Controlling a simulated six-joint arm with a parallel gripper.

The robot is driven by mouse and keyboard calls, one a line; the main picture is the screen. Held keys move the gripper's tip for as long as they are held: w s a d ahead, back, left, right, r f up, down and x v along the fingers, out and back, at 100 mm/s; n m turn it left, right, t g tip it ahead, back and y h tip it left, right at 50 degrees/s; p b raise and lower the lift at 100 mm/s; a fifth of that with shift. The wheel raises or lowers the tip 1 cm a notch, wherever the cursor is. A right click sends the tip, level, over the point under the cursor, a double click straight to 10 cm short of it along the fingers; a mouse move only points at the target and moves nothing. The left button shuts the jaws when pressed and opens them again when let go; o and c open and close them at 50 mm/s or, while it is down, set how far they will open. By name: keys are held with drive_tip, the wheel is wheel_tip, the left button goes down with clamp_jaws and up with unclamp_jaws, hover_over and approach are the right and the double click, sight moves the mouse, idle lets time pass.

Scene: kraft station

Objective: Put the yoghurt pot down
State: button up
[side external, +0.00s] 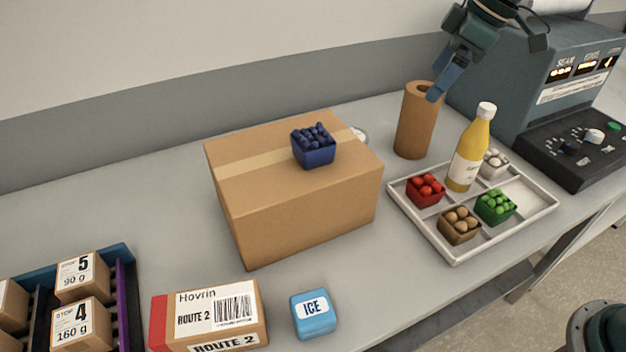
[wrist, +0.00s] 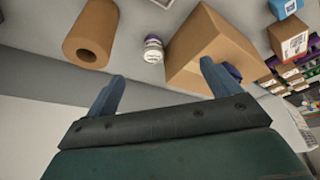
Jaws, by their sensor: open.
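The yoghurt pot, small and white with a dark band, stands on the counter between the cardboard box and the brown roll in the wrist view (wrist: 153,50). In the side external view only a white bit of the pot (side external: 361,134) shows behind the box; the rest is hidden. My gripper (side external: 436,92) is raised by the top of the brown roll, to the right of the pot. In the wrist view my gripper (wrist: 160,90) has its two blue fingers wide apart with nothing between them. The pot lies beyond the fingertips, apart from them.
The cardboard box (side external: 300,215) carries a blue punnet of berries (side external: 314,150). The brown roll (side external: 415,125) stands upright near my gripper. A tray (side external: 455,257) holds several punnets and a yellow bottle (side external: 468,150). A grey machine (side external: 545,80) stands at the right.

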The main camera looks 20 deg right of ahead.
drive_tip(key=s+d+m+h, duration=0.1)
drive_tip(key=s+d+m, duration=0.1)
drive_tip(key=s, duration=0.7)
drive_tip(key=s+d+m+t+h, duration=0.1)
drive_tip(key=s+m, duration=0.3)
drive_tip(key=s, duration=0.4)
drive_tip(key=s+d+f+m+t, duration=0.1)
drive_tip(key=s+d, duration=0.3)
drive_tip(key=s, duration=0.5)
drive_tip(key=shift+s+m+h, duration=0.3)
drive_tip(key=shift+m+h, duration=0.1)
drive_tip(key=shift+m, duration=0.5)
